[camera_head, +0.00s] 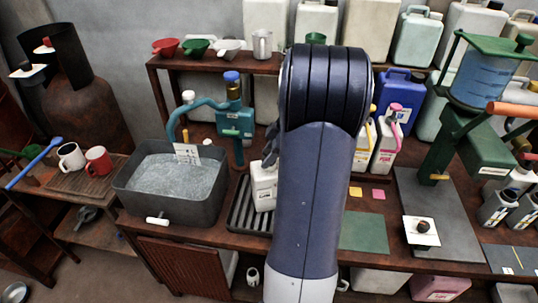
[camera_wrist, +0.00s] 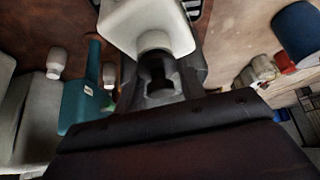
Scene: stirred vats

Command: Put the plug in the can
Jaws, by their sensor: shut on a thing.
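A white can (camera_head: 264,188) stands on the ribbed drip tray, partly hidden by my arm. In the wrist view the can (camera_wrist: 125,22) is close, with its short round neck facing my gripper (camera_wrist: 160,85). My gripper (camera_head: 271,150) is at the can's top in the head view, mostly hidden behind my arm. It is shut on a small dark plug (camera_wrist: 158,68). The plug lines up with the can's neck, and its end is at the neck's rim. I cannot tell whether any of it is inside.
A grey tub (camera_head: 133,197) of grainy liquid and a teal pump (camera_head: 235,122) stand left of the can. The black drip tray (camera_head: 238,213) lies under the can. A brown bung (camera_head: 423,227) sits on a white card at the right. Jugs (camera_head: 388,140) stand behind my arm.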

